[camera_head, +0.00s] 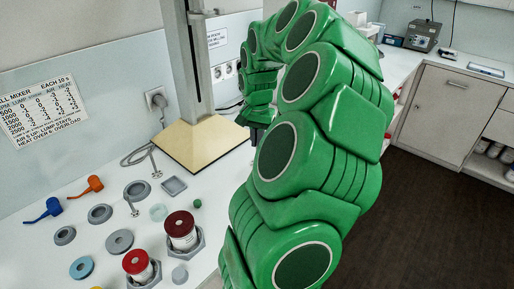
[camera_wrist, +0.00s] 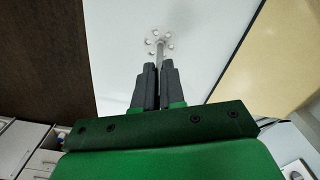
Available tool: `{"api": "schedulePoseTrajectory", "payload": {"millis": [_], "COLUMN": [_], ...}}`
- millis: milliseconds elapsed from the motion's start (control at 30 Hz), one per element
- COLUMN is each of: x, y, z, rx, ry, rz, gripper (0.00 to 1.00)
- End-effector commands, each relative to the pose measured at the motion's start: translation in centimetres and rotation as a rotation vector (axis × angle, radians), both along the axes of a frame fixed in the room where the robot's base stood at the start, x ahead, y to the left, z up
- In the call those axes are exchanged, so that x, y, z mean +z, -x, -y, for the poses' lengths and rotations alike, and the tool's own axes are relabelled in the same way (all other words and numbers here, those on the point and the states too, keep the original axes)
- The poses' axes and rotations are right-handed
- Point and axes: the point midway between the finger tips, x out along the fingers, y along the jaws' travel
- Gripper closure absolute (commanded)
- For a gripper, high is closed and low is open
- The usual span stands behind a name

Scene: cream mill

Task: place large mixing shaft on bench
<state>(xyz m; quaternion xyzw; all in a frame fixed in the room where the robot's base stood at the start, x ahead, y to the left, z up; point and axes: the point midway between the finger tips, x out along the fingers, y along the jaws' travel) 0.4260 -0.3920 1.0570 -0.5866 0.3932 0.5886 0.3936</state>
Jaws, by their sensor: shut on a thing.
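My gripper (camera_wrist: 159,72) is shut on the large mixing shaft (camera_wrist: 160,48) in the wrist view. The shaft is a thin grey rod with a pale round disc with several holes at its far end. The white bench (camera_wrist: 215,75) lies beyond and below the disc; I cannot tell whether the disc touches it. In the head view my green arm reaches over the bench (camera_head: 40,270), and my gripper (camera_head: 257,134) is small and dark beside the mixer base. The held shaft is not clearly visible there.
The mixer stand's beige base (camera_head: 203,145) is at the bench's back. Left of it are small stirrers (camera_head: 132,206), grey rings (camera_head: 119,242), red-lidded jars (camera_head: 181,232), and blue (camera_head: 43,210) and orange (camera_head: 86,186) pieces. In the wrist view, bench beside the disc is bare.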

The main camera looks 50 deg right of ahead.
Motion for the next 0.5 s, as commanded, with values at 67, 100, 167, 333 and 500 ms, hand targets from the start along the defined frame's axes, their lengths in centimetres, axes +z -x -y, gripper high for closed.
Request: {"api": "schedulePoseTrajectory", "payload": {"millis": [67, 100, 167, 333, 500], "x": [-0.5, -0.6, -0.7, -1.3, -3.4], "y": [-0.3, -0.4, -0.5, -0.8, -0.9], "z": [0.3, 0.3, 0.4, 0.8, 0.8], "rx": [0.0, 0.0, 0.0, 0.0, 0.001], "ry": [-0.001, -0.001, 0.0, 0.001, 0.001], "rz": [0.0, 0.0, 0.001, 0.0, 0.003], "gripper": [1.0, 1.0, 1.0, 1.0, 1.0]}}
